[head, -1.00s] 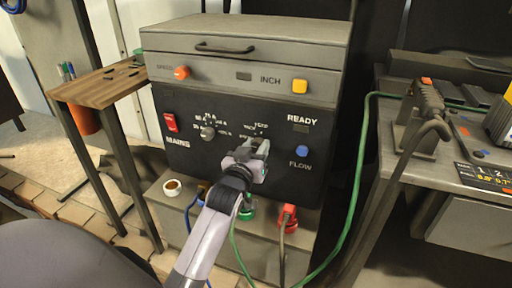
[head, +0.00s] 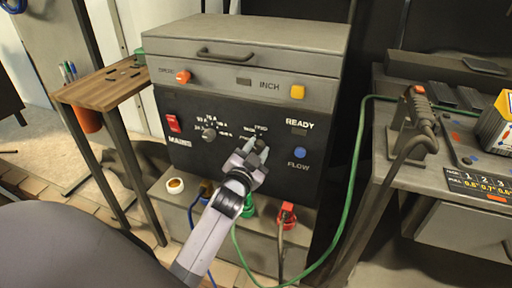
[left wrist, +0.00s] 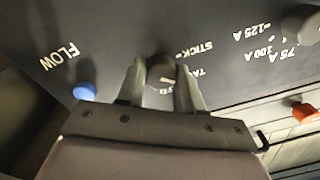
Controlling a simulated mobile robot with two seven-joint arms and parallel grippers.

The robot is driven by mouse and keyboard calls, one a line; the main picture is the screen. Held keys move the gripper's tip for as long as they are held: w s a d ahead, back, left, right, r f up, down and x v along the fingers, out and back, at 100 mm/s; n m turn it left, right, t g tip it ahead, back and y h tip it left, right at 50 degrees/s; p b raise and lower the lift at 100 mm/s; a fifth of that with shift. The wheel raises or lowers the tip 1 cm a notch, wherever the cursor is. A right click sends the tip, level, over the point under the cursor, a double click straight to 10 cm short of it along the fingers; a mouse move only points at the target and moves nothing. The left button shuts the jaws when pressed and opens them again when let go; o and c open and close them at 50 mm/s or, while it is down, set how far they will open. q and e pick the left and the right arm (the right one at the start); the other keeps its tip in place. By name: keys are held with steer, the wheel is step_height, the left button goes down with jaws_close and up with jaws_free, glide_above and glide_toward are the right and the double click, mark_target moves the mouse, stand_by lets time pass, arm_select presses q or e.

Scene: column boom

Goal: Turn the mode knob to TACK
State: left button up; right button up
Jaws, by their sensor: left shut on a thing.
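The mode knob (left wrist: 160,70) is a dark round knob on the black front panel (head: 205,165). In the left wrist view it sits between the two fingers of my left gripper (left wrist: 160,85), which is shut on it. A short pale mark shows on the knob's face. The labels around it include STICK and a partly covered one starting with TA. I cannot tell exactly which label the mark meets. In the head view my left gripper (head: 254,153) reaches the knob from below and hides most of it. My right gripper is not in view.
On the panel are the red MAINS switch (head: 173,123), the current knob (head: 209,134) and the blue FLOW button (head: 300,153). Red (head: 287,214) and green plugs with cables sit below. A wooden side table (head: 105,85) stands left, a grey bench (head: 450,180) right.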

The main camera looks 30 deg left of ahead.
arm_select(q)
steer(key=shift+r+m, duration=0.1)
steer(key=shift+m, duration=0.4)
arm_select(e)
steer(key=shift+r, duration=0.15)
arm_select(q)
steer(key=o, duration=1)
steer(key=shift+w, duration=0.1)
steer(key=shift+o, duration=0.2)
